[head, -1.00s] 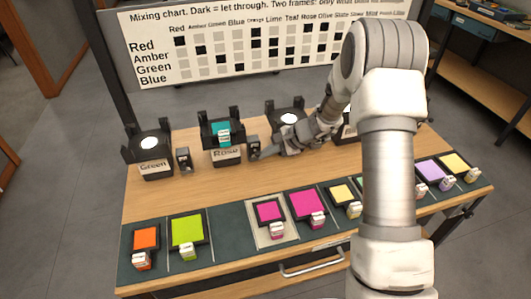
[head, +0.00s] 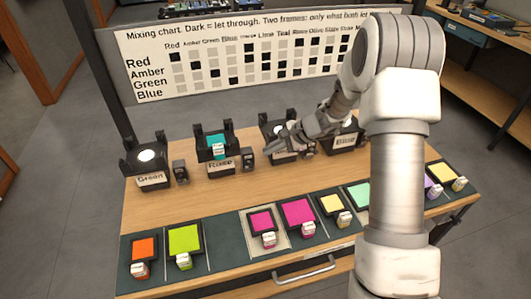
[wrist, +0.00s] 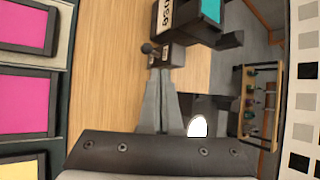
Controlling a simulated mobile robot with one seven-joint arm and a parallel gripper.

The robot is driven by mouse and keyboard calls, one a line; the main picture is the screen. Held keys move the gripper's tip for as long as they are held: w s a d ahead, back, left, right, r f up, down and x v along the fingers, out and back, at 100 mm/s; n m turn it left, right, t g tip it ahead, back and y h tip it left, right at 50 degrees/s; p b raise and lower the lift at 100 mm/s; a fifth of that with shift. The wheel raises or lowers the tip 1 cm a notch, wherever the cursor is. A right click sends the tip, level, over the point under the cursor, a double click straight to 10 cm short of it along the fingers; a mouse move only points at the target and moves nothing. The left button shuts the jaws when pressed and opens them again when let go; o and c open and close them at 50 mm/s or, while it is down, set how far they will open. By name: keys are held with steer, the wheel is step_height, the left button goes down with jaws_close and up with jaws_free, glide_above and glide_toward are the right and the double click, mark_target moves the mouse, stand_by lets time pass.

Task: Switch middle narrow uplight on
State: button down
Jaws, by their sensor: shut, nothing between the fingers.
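A row of black uplights stands on the wooden bench. The one labelled Rose (head: 220,166) holds a teal filter (head: 216,142), also in the wrist view (wrist: 211,10). A small black switch box (head: 248,158) stands at its right; the wrist view shows this box (wrist: 168,52) with a round-ended lever (wrist: 150,48). My gripper (head: 267,150) is shut and empty, just right of the switch box. In the wrist view its fingertips (wrist: 160,72) point at the box with a small gap. The third uplight (head: 277,130) is partly behind my gripper. I cannot tell which uplight is narrow.
The Green uplight (head: 152,178) and its switch box (head: 179,172) stand at the left. Coloured filters, such as the lime one (head: 184,241), lie along the front strip. A mixing chart (head: 130,62) stands behind. Bare wood lies between uplights and filters.

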steer(key=shift+s+d+r+p, duration=0.1)
steer(key=shift+d+r+p, duration=0.45)
steer(key=shift+d+r, duration=0.75)
steer(key=shift+a+r, duration=0.15)
steer(key=shift+r, duration=0.05)
steer(key=s+r+n+h+p, duration=0.25)
steer(key=s+r+n, duration=0.45)
steer(key=s+r, duration=0.9)
steer(key=s+d+r+n+h, duration=0.2)
steer(key=s+d+r+n, duration=0.1)
steer(key=s, duration=0.5)
steer(key=s+d+r+n+t+h+p, duration=0.1)
steer(key=s+d+r+n+h, duration=0.2)
steer(key=s+r, duration=0.3)
steer(key=s, duration=0.3)
steer(key=shift+d+r+n+t, duration=0.2)
steer(key=shift+n+t, duration=0.1)
steer(key=shift+n, duration=0.1)
